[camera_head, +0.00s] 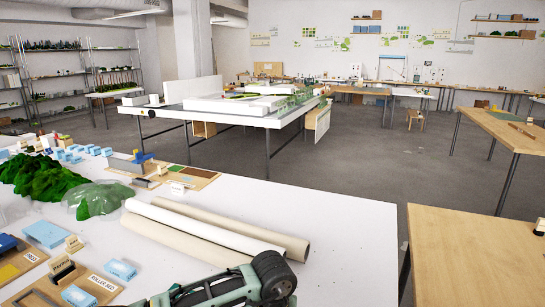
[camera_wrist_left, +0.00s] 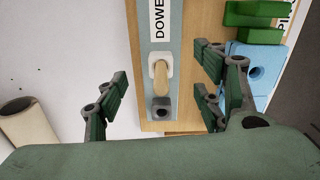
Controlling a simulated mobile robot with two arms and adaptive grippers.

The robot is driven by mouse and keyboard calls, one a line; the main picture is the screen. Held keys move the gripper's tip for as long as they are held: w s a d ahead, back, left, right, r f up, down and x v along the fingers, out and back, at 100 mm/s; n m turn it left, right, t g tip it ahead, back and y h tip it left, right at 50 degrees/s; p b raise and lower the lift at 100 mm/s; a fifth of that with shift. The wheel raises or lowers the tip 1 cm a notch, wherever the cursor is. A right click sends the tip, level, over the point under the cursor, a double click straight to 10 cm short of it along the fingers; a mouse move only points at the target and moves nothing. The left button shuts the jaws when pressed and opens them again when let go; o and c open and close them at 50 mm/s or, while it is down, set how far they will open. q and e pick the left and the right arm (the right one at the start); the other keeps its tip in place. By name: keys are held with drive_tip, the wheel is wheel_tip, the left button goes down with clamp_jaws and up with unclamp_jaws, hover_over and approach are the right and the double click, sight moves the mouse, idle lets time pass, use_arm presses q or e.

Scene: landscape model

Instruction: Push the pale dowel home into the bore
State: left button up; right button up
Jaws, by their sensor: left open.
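In the left wrist view a pale dowel (camera_wrist_left: 162,80) lies between a white collar (camera_wrist_left: 158,60) at its upper end and a dark grey block (camera_wrist_left: 161,108) at its lower end. I cannot tell how deep it sits in either. They are on a blue-grey strip (camera_wrist_left: 153,128) of a wooden board with a label reading "DOWE". My left gripper (camera_wrist_left: 163,83) is open, with its fingers apart on both sides of the dowel and nothing held. In the head view my arm (camera_head: 245,285) reaches over the white table's front. My right gripper is not seen.
Paper rolls (camera_head: 205,232) lie on the white table (camera_head: 345,235). Its right part is clear. Green model hills (camera_head: 48,180) stand at left.

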use_arm(q)
wheel_tip(320, 180, up, 10)
drive_tip(key=shift+r, duration=0.25)
